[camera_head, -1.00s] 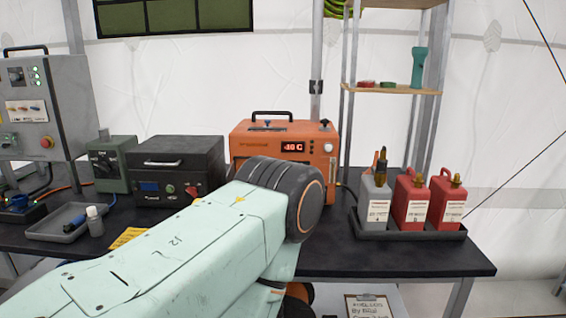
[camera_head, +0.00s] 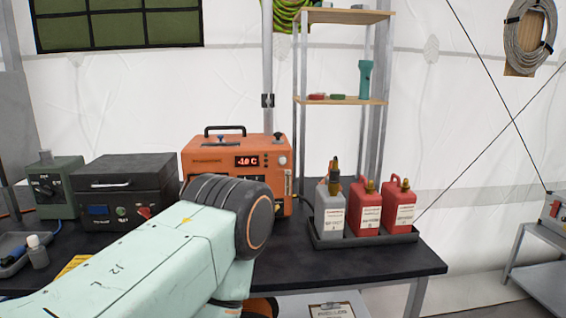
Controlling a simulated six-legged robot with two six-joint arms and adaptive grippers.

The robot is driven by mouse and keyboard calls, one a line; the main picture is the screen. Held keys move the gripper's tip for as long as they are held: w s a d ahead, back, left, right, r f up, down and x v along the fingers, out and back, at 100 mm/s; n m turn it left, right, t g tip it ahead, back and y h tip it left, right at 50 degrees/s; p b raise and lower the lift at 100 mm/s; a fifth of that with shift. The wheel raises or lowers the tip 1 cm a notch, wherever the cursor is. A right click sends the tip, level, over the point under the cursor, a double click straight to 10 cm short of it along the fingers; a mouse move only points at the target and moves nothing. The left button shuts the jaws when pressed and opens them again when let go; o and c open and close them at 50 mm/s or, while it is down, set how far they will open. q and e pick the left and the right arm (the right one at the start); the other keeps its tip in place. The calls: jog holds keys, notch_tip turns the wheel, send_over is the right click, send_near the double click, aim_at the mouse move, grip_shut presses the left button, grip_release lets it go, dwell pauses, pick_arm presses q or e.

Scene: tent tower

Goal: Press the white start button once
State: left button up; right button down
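An orange machine (camera_head: 200,155) with a black handle and a lit red display reading about "-10 C" stands on the dark table. A small pale round control (camera_head: 282,160) sits right of its display; I cannot tell whether it is the white start button. My pale green arm, coming in from the lower left, covers the lower front of the orange machine. No other white button can be made out. Neither of my grippers shows in the view.
On the dark table (camera_head: 400,263), a black case (camera_head: 110,178) and a green box (camera_head: 47,188) stand left. A black tray (camera_head: 330,240) holds a grey jug (camera_head: 329,215) and two red jugs. A shelf (camera_head: 335,101) stands behind. Another table (camera_head: 540,285) is far right.

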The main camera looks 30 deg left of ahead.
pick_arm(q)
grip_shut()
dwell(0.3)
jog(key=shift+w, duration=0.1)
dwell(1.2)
